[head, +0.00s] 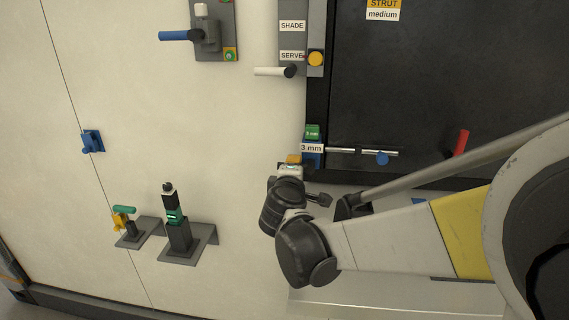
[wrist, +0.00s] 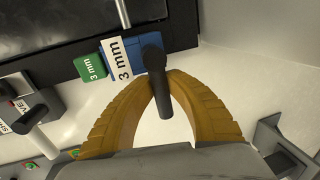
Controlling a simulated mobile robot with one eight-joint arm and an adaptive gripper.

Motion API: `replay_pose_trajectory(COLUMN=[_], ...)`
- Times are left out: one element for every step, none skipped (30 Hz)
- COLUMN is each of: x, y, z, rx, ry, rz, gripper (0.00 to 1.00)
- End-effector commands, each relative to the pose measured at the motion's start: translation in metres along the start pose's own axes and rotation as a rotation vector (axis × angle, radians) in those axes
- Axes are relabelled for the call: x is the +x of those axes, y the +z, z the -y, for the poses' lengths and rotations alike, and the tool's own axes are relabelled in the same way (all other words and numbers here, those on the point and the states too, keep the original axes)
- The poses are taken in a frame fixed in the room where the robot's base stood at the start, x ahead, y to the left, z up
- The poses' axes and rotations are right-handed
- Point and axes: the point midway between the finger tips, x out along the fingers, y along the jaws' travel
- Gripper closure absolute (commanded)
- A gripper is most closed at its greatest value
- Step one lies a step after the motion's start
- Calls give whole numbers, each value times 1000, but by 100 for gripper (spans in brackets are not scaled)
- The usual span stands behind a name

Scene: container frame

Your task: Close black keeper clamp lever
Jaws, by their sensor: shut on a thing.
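The black keeper clamp lever (wrist: 157,75) is a short dark rod with a rounded head, in the upper middle of the wrist view. It sticks out from a blue clamp block (wrist: 128,52) at the edge of the black panel. My gripper (wrist: 168,78) has two yellow ribbed fingers that arch together, with their tips against the lever. It is shut on the lever. In the head view my gripper (head: 293,160) is just below the blue block (head: 312,157), and I cannot make out the lever there.
A white "3 mm" label (wrist: 117,59) and a green tag (wrist: 89,67) sit beside the lever. A thin rod with a blue knob (head: 382,158) and a red handle (head: 461,143) are to the right. Wall brackets (head: 180,250) stand at lower left. The wall between is clear.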

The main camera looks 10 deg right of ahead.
Motion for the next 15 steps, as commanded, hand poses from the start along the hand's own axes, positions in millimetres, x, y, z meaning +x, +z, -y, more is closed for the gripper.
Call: replay_pose_trajectory(x=[0, 0, 0, 0, 0, 0, 0, 0, 0, 0, 0, 0, 0, 0, 0], y=[0, 0, 0, 0, 0, 0, 0, 0, 0, 0, 0, 0, 0, 0, 0], z=[0, 0, 0, 0, 0, 0, 0, 0, 0, 0, 0, 0, 0, 0, 0], rx=[3, 4, 5, 5, 5, 5, 5, 5, 4, 4, 4, 4, 4, 4, 4], ry=[0, 0, 0, 0, 0, 0, 0, 0, 0, 0, 0, 0, 0, 0, 0], rz=[-1, -1, -1, -1, -2, -2, -2, -2, -2, -2, -1, -1, -1, -1, -1], gripper=[100, 100, 100, 100, 100, 100, 100, 100, 100, 100, 100, 78, 69, 60, 59])
